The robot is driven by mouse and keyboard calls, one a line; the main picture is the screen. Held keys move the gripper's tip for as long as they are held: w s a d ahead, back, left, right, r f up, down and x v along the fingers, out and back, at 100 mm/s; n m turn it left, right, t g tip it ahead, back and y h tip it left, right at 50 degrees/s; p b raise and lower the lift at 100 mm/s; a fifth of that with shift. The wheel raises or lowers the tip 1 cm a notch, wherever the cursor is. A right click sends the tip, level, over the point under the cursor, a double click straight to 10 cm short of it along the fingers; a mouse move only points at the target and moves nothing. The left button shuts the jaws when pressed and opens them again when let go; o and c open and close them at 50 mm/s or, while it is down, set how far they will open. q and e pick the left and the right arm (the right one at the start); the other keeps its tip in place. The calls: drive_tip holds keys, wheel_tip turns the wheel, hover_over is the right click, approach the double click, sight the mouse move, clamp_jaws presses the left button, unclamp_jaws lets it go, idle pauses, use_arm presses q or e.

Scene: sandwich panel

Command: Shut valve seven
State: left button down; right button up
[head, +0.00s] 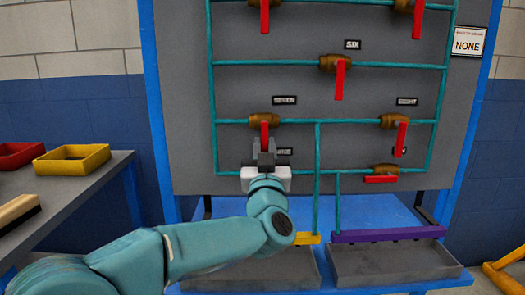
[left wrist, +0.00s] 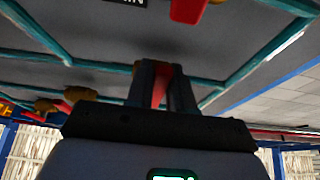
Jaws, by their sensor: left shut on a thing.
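A grey panel (head: 270,85) carries teal pipes and several brass valves with red handles. My left gripper (head: 265,150) is at the middle-left valve (head: 258,118), shut on its red handle (head: 264,132), which hangs down across the pipe. In the left wrist view the red handle (left wrist: 160,84) shows between the two dark fingers (left wrist: 161,92). A small label (head: 284,100) sits above this valve, but its text is too small to read surely. My right gripper is in neither view.
Nearby valves have handles hanging down (head: 339,80) (head: 400,138); the lower right handle (head: 381,179) lies level. A second label (head: 284,151) is beside my gripper. Grey trays (head: 395,265) stand below. A yellow bin (head: 72,160) is on the left table. A sign reads NONE (head: 468,43).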

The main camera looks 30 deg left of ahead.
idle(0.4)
use_arm(q)
drive_tip(key=c, duration=1.1)
unclamp_jaws()
drive_tip(key=p+v, duration=0.1)
drive_tip(key=v, duration=1.5)
drive_tip(key=shift+s+d+f, duration=0.1)
drive_tip(key=shift+f, duration=0.1)
